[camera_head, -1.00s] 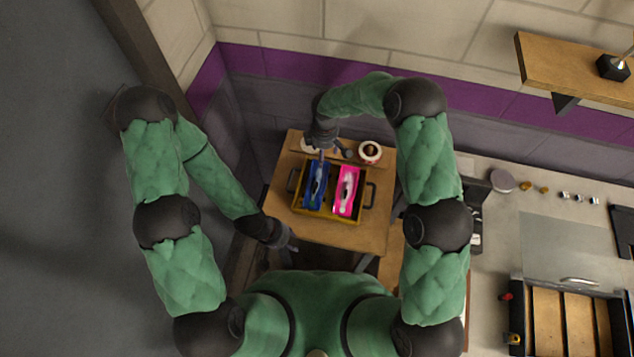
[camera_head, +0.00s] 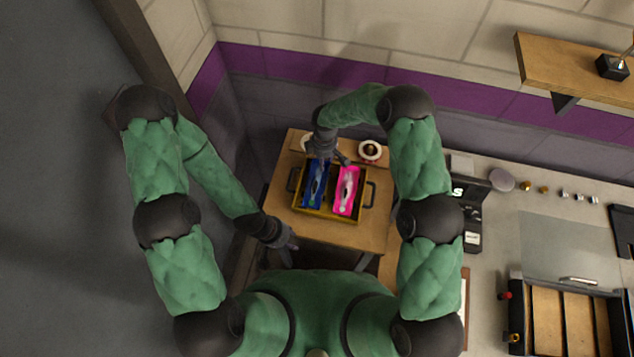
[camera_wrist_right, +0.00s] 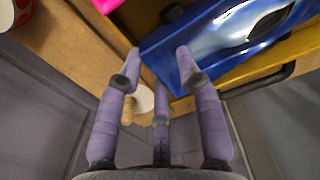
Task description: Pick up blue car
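The blue car (camera_head: 316,187) lies in the left half of a yellow tray (camera_head: 330,216) on the wooden table, left of a pink car (camera_head: 347,190). In the right wrist view the glossy blue car (camera_wrist_right: 230,45) with its pale window area is just beyond my fingertips. My right gripper (camera_head: 330,160) is over the tray's far edge, at the blue car's far end. In the wrist view its fingers (camera_wrist_right: 158,65) are spread with nothing held; whether they touch the car is unclear. My left gripper (camera_head: 287,243) hangs by the table's near left edge, its finger opening too small to read.
A red and white cup (camera_head: 370,151) stands on the table behind the tray on the right. The tray has dark handles (camera_head: 371,194) at its sides. The table (camera_head: 352,235) is bare in front of the tray. A counter with a drawer unit (camera_head: 567,325) is at the right.

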